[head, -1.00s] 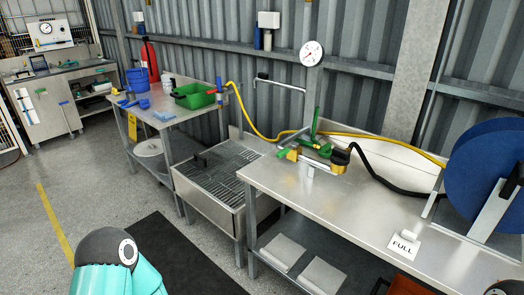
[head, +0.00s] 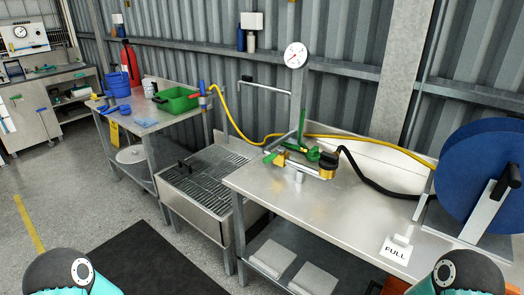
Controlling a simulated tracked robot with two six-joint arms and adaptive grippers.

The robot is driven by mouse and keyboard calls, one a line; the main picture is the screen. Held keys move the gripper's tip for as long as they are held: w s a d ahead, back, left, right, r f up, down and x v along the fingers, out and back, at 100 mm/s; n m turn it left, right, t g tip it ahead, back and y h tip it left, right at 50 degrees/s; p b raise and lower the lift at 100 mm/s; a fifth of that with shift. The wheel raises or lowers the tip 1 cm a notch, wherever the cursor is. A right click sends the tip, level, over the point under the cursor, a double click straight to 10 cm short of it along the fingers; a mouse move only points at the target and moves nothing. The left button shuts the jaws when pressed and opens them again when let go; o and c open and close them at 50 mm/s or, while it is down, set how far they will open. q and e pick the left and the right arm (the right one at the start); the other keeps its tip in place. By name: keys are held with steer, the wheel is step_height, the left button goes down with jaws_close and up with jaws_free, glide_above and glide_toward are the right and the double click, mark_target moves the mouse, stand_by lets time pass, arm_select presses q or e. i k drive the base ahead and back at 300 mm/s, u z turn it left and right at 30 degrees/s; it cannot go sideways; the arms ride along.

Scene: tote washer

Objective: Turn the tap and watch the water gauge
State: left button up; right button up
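The tap assembly (head: 299,163) stands on the steel bench at centre right, with brass pipe parts and a green lever handle (head: 302,125) standing roughly upright. A yellow hose (head: 245,128) and a black hose (head: 372,178) run near the tap. Only rounded teal and dark parts of my arms show at the bottom left and bottom right. Neither gripper is in view.
A grated sink (head: 200,170) stands left of the steel bench (head: 340,215). A "FULL" sign (head: 396,250) and a blue hose reel (head: 480,170) are at the bench's right. A green bin (head: 176,100) and blue bucket (head: 118,82) stand on the left table. The bench front is mostly clear.

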mark_target(281, 150)
steer(key=i, duration=0.85)
steer(key=z, duration=0.05)
